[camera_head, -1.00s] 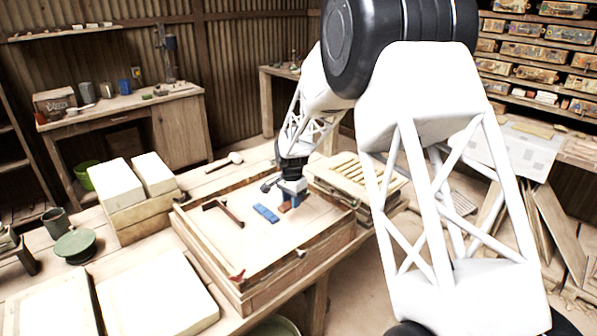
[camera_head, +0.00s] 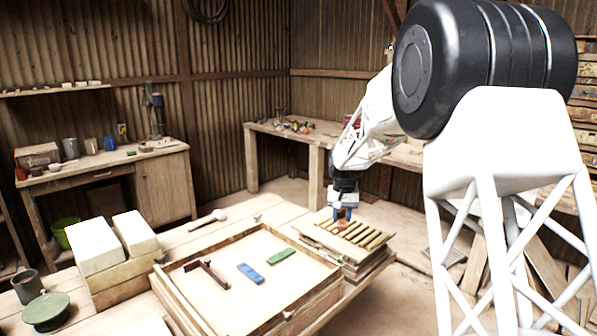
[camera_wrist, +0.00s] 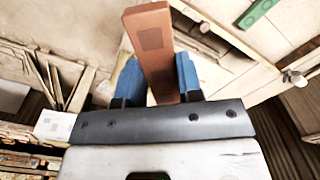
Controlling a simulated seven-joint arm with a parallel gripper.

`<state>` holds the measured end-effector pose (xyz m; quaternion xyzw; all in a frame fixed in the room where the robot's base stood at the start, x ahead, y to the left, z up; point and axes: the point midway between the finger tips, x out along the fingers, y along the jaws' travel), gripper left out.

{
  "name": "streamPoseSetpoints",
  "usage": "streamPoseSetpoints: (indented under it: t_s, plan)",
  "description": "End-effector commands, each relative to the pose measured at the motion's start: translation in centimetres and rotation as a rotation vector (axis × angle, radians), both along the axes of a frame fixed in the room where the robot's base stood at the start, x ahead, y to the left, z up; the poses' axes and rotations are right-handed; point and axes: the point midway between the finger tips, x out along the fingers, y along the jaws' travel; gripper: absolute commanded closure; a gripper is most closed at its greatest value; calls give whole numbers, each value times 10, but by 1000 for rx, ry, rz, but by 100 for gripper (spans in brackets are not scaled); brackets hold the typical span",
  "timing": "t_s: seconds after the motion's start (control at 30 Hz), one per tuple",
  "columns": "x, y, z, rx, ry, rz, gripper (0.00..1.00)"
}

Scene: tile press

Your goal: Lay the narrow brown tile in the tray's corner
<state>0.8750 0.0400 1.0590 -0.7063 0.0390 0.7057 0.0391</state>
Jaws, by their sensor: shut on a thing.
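My gripper (camera_head: 343,210) is shut on the narrow brown tile. In the wrist view, the brown tile (camera_wrist: 152,48) sticks out between the two blue fingers (camera_wrist: 158,80). In the head view, only a small part of the tile shows below the fingers, above the slatted rack. The tray (camera_head: 285,288) is a shallow wooden frame with a pale floor, left of and nearer than my gripper. In it lie a blue tile (camera_head: 250,273), a green tile (camera_head: 281,256) and a dark brown L-shaped piece (camera_head: 207,272). The green tile also shows in the wrist view (camera_wrist: 256,13).
The slatted rack (camera_head: 352,237) stands beside the tray's right side. Pale blocks (camera_head: 118,248) are stacked to the left, near a green round lid (camera_head: 48,309) and a dark mug (camera_head: 28,286). A mallet (camera_head: 207,221) lies behind the tray.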

Motion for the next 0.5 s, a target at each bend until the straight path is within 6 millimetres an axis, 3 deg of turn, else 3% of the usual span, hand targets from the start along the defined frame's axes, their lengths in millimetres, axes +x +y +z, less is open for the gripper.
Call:
streamPoseSetpoints:
  t_s: [0.1,0.2,0.5]
  plan:
    - [0,-23,13,0,-1,54,93]
    - [-1,-33,20,0,1,86,93]
    - [-2,-41,26,0,1,112,93]
